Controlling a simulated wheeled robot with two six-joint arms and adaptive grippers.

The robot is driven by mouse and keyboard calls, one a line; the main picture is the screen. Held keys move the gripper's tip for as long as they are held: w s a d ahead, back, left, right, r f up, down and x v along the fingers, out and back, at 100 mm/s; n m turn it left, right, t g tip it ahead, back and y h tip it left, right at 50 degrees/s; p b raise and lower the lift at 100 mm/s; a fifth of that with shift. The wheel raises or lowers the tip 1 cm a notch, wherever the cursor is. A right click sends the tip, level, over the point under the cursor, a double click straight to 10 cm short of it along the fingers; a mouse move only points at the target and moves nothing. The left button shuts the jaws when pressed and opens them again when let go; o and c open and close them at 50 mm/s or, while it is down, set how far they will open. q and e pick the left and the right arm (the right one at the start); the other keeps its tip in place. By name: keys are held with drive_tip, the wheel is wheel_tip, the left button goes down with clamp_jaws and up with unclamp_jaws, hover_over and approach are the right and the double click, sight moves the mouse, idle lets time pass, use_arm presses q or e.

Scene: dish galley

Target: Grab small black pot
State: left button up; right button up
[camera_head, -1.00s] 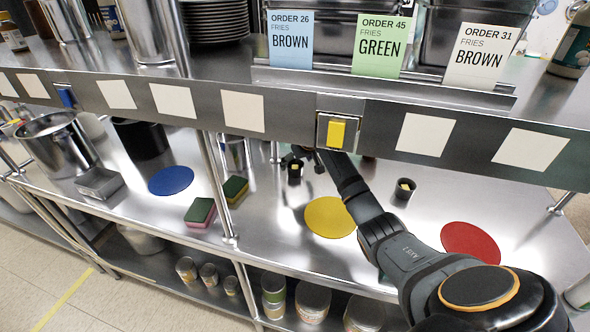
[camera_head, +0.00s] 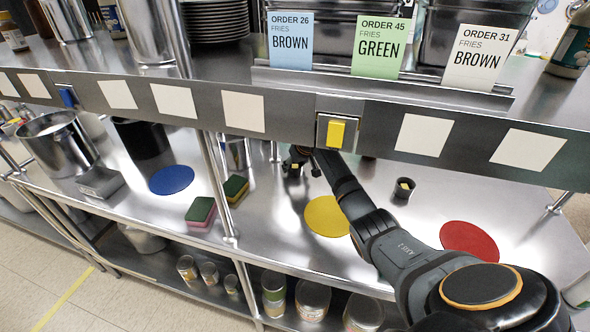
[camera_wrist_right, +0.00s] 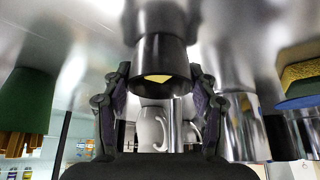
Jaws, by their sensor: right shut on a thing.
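A small black pot (camera_wrist_right: 160,58) with something yellow inside sits between the fingers of my right gripper (camera_wrist_right: 160,80) in the wrist view. The fingers are shut on its sides. In the head view my right gripper (camera_head: 297,158) is behind the yellow disc, and the held pot is mostly hidden there. A second small black pot (camera_head: 403,189), also with yellow inside, stands apart on the steel counter between the yellow disc (camera_head: 325,216) and the red disc (camera_head: 470,239). My left gripper is not in view.
Two sponges (camera_head: 200,212) and a blue disc (camera_head: 171,179) lie to the left on the counter. A thin post (camera_head: 217,185) stands near the sponges. The overhead shelf (camera_head: 270,115) with order cards runs above my right arm.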

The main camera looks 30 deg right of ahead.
drive_tip(key=shift+r, duration=0.6)
wheel_tip(320, 180, up, 2)
drive_tip(key=shift+s+r+b, duration=0.1)
drive_tip(key=shift+r+b, duration=0.05)
drive_tip(key=shift+b, duration=0.35)
drive_tip(key=s, duration=0.5)
drive_tip(key=s+b, duration=0.1)
drive_tip(key=s, duration=0.4)
drive_tip(key=s+a+b, duration=0.1)
drive_tip(key=s, duration=0.4)
drive_tip(key=shift+s, duration=0.4)
drive_tip(key=shift+s+d, duration=0.1)
drive_tip(key=shift+s, duration=0.6)
drive_tip(key=shift+s+a, duration=0.3)
drive_tip(key=shift+a, duration=0.05)
drive_tip(key=shift+a, duration=0.1)
